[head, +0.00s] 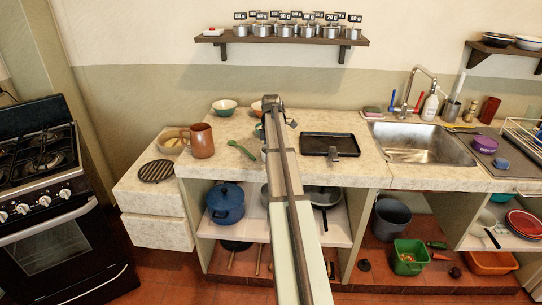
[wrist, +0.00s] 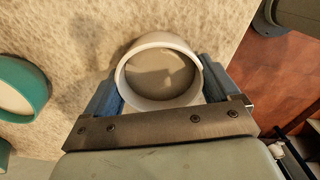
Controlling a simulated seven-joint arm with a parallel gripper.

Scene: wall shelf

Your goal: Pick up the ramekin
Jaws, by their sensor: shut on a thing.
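The ramekin (wrist: 160,75) is a round, pale cup with a white rim, seen from above in the wrist view. My gripper (wrist: 162,88) is shut on it, with one blue-grey finger on either side of its wall. The speckled counter lies behind the ramekin; I cannot tell whether its base touches it. In the head view my arm's end is over the back part of the counter (head: 370,178), and my own arm hides the fingers and the ramekin.
A teal-rimmed bowl (wrist: 18,90) lies left of the ramekin in the wrist view. A wall shelf (head: 285,41) with metal pots hangs above.

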